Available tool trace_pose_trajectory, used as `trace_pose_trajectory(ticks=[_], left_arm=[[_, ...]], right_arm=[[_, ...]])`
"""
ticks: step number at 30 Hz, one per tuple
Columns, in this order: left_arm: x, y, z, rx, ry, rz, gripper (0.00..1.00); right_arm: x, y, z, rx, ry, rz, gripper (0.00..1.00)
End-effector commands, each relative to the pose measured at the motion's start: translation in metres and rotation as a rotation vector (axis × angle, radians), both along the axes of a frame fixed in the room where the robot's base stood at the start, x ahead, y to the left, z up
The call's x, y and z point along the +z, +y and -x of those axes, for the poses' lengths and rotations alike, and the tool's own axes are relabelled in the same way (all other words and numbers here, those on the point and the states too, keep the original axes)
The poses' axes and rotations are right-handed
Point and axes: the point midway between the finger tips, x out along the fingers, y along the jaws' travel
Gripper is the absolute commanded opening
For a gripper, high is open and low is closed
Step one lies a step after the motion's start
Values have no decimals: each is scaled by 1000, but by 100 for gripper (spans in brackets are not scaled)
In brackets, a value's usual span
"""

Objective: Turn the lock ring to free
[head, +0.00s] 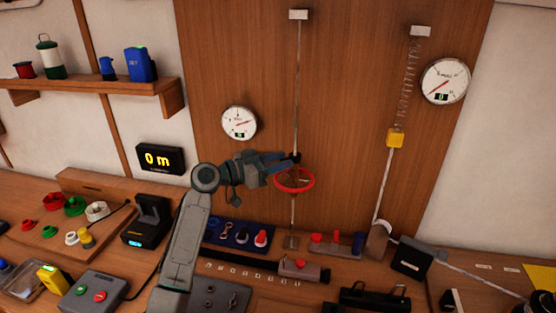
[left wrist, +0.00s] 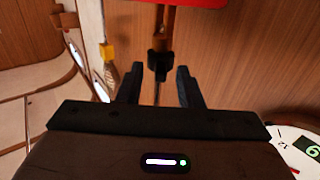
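A thin vertical rod (head: 297,85) hangs before the wooden panel, with a small dark collar (head: 295,157) on it and a red ring (head: 307,187) just below. I cannot tell for sure which of these is the lock ring. My left gripper (head: 284,162) reaches the rod from the left, at collar height. In the left wrist view its two fingers (left wrist: 159,78) stand apart, with the dark collar (left wrist: 158,66) between or just beyond their tips and a gap on both sides. The red ring (left wrist: 185,3) shows at that view's top edge. My right gripper is not in view.
A round gauge (head: 239,122) is left of the rod. A spring (head: 405,92) with a yellow block (head: 395,138) and another gauge (head: 445,81) are right. A display (head: 160,159) reads 0 m. The bench below is crowded with tools and knobs.

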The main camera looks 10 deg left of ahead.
Motion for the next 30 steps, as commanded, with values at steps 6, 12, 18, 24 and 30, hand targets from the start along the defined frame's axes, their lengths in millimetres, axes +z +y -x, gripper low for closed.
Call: trace_pose_trajectory(ticks=[6,12,18,24,30], left_arm=[[0,0,0,0,0,0,0],[-1,-1,1,11,1,0,0],[-1,-4,4,96,2,-1,0],[-1,-4,5,131,1,0,0],[-1,-4,5,131,2,0,0]], right_arm=[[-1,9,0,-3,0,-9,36],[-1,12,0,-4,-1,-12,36],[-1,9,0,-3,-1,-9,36],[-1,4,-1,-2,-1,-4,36],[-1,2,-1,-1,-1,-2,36]])
